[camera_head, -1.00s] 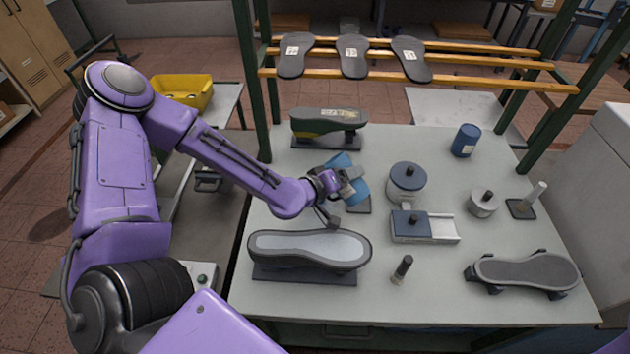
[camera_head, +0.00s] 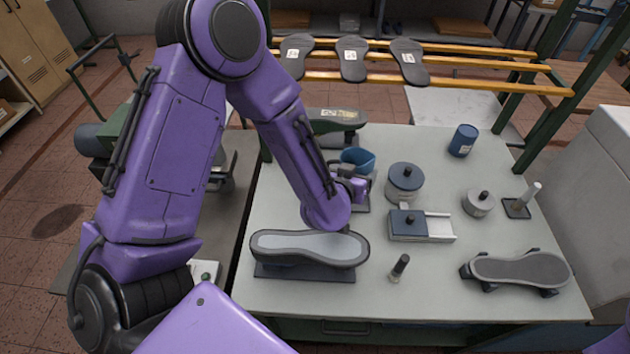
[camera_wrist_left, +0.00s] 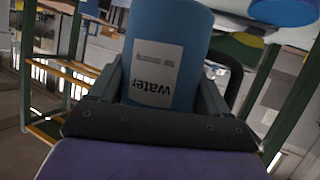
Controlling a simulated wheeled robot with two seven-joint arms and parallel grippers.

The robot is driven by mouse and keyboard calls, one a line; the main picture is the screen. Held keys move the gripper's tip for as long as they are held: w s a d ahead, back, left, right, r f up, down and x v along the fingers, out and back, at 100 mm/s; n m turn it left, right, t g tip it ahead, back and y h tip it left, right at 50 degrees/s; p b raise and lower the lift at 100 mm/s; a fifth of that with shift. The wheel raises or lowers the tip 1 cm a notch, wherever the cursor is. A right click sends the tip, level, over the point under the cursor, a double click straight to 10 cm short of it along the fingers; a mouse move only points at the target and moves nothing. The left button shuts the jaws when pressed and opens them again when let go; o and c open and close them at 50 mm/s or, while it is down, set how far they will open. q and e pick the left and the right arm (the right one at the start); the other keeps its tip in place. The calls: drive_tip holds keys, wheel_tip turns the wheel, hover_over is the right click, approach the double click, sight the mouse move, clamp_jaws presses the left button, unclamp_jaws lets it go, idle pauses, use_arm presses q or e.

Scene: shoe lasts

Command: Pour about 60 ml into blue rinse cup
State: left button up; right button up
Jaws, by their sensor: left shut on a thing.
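My left gripper (camera_head: 352,184) is shut on a blue water jug (camera_head: 357,159) over the left-middle of the table. In the left wrist view the jug (camera_wrist_left: 168,45) fills the middle between the fingers, with a white "water" label appearing upside down. In the head view its open top shows, and it stands close to upright; the gripper hides its lower part. I cannot tell whether it touches the dark pad (camera_head: 362,207) below. A dark blue cup (camera_head: 463,140) with a white label stands upright at the back right, apart from the jug. My right gripper is out of view.
A grey-lidded round tin (camera_head: 405,182), a small box with a tray (camera_head: 420,225) and a small grey pot (camera_head: 479,203) stand between jug and front right. A shoe last (camera_head: 308,246) lies front left. A rack (camera_head: 450,62) spans the back.

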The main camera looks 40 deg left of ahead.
use_arm(q)
drive_tip(key=shift+d+f+m+y, duration=0.2)
drive_tip(key=shift+d+m+y, duration=0.1)
drive_tip(key=shift+m+y, duration=0.15)
idle(1.5)
